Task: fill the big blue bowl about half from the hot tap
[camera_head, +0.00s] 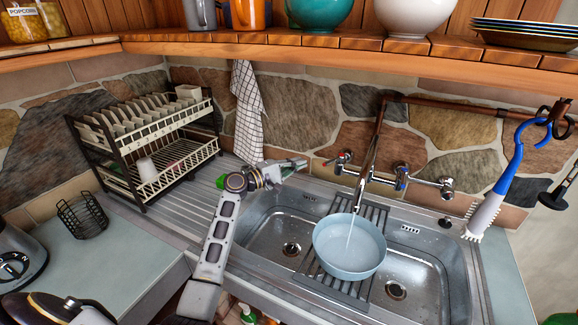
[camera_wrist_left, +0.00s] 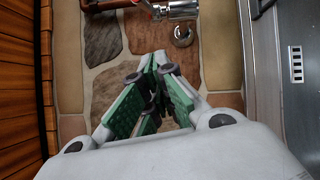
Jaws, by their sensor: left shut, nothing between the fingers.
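The big blue bowl (camera_head: 349,262) stands upright on a dark rack across the sink, below the spout (camera_head: 366,165). A thin pale stream falls from the spout into it; I cannot tell the water level. The hot tap, with a red mark (camera_head: 338,160), is on the wall left of the spout. Tap metalwork (camera_wrist_left: 182,12) also shows at the top of the left wrist view. My left gripper (camera_head: 303,163) is shut and empty, just left of the hot tap and apart from it. Its green-padded fingers (camera_wrist_left: 160,62) meet at the tips. My right gripper is not seen.
The rack (camera_head: 309,262) bridges the divider of the double sink (camera_head: 270,240). A dish rack (camera_head: 150,150) with plates stands at left. A checked towel (camera_head: 247,110) hangs behind my left arm. A shelf (camera_head: 290,52) with crockery overhangs the taps. A blue-handled brush (camera_head: 510,165) hangs at right.

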